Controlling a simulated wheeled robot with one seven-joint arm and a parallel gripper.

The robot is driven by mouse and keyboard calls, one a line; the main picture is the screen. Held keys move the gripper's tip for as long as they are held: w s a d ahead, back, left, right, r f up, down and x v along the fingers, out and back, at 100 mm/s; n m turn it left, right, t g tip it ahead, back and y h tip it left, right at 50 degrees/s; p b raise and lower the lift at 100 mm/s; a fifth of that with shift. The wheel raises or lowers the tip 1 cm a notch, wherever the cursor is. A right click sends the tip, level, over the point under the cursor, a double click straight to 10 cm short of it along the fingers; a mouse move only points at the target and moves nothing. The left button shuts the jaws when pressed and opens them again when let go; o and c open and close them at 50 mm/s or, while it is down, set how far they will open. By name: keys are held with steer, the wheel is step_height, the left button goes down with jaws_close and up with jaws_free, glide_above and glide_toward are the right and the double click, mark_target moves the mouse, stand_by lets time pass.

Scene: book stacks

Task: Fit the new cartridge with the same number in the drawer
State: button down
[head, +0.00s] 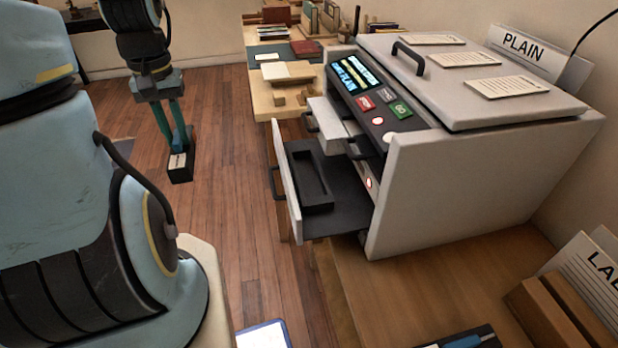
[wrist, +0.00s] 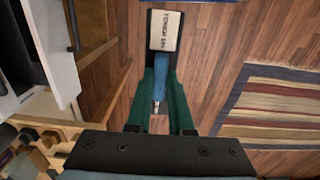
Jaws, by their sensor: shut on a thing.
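My gripper (head: 174,138) hangs over the floor left of the machine, shut on the blue grip of a black cartridge (head: 181,174). In the wrist view, the cartridge (wrist: 165,14) points away from the fingers, its pale label reading "TONER" and a part too small to tell. The machine's lower drawer (head: 350,205) stands pulled out; its dark tray holds a long black recess (head: 310,185) that looks empty. Any number on the drawer cannot be read. The cartridge is apart from the drawer. Another blue and black object (head: 470,341), perhaps a cartridge, is cut off at the bottom edge.
The grey machine (head: 460,190) has a lit screen (head: 354,75), red and green buttons, and a smaller upper drawer (head: 328,125) partly out. A wooden table with books stands behind. A wooden holder (head: 545,310) is at the lower right. Floor around my gripper is clear.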

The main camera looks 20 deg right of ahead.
mark_target(179, 143)
steer(key=shift+s+d+r, duration=0.25)
steer(key=shift+s+r, duration=0.7)
steer(key=shift+s, duration=0.3)
steer(key=shift+s+d+r, duration=0.1)
steer(key=shift+s, duration=0.2)
steer(key=shift+s+d, duration=0.1)
steer(key=shift+d, duration=0.15)
steer(key=s+d+f+h, duration=0.1)
steer(key=d+f, duration=0.1)
steer(key=d, duration=0.5)
steer(key=d+f+h+p, duration=0.1)
steer(key=d+f, duration=0.1)
steer(key=d, duration=0.5)
steer(key=s+d+f+h, duration=0.1)
steer(key=d+f, duration=0.1)
steer(key=d, duration=0.5)
steer(key=shift+s+d+p, duration=0.25)
steer(key=shift+s+p, duration=0.05)
steer(key=shift+p, duration=0.1)
steer(key=shift+x, duration=0.95)
steer(key=shift+s+d+f+y+p, duration=0.15)
steer(key=shift+d+f+y+p, duration=1)
steer(key=shift+y+p, duration=0.3)
steer(key=shift+a+f, duration=0.1)
steer(key=c, duration=1.1)
jaws_free()
